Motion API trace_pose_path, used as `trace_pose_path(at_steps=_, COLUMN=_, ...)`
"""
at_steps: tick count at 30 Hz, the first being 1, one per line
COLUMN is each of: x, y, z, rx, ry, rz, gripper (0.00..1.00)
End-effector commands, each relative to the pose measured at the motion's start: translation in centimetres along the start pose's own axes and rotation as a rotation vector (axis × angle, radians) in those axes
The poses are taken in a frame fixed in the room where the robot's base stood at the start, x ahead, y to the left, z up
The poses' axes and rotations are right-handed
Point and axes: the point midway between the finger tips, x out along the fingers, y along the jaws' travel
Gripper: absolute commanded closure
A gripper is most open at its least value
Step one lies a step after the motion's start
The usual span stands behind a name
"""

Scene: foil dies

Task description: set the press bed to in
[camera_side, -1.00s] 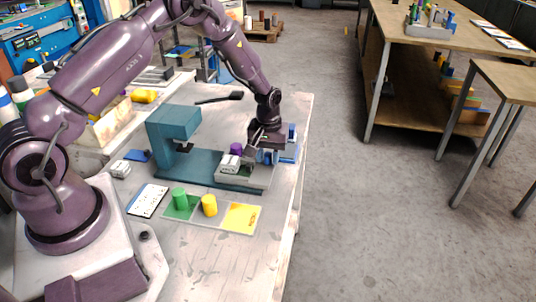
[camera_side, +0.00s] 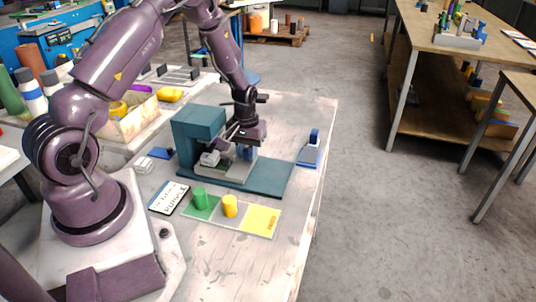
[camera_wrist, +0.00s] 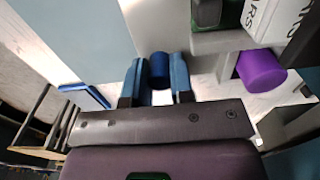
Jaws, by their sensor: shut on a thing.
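The teal press (camera_side: 200,122) stands on the table with its long base (camera_side: 265,180) running to the right. The grey press bed (camera_side: 238,168) sits on the left part of the base, at and partly under the press head, and the right part of the base is bare. My gripper (camera_side: 246,150) is at the bed's right end. In the wrist view, its blue fingers (camera_wrist: 157,85) are shut on a dark blue round handle (camera_wrist: 159,66). A purple cylinder (camera_wrist: 261,70) shows beside the bed's parts there. The press head hides some of the bed in the side view.
A blue-and-grey holder (camera_side: 310,149) stands at the table's right edge. The table's front right is clear.

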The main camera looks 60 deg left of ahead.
Motion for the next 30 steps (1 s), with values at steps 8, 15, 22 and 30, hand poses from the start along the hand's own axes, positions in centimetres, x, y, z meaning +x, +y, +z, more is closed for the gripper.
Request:
trace_pose_path(at_steps=8, x=-0.1, y=-0.8, z=0.0, rx=-0.001, ry=0.001, rz=-0.002, gripper=1.0)
trace_pose_path(at_steps=15, x=-0.1, y=-0.9, z=0.0, rx=-0.003, ry=0.0, rz=-0.005, gripper=0.67)
trace_pose_path(at_steps=22, x=-0.5, y=-0.8, z=-0.1, rx=-0.003, ry=0.003, rz=-0.004, gripper=0.67)
trace_pose_path(at_steps=30, x=-5.3, y=-0.7, z=-0.1, rx=-0.002, ry=0.008, rz=0.0, gripper=0.67)
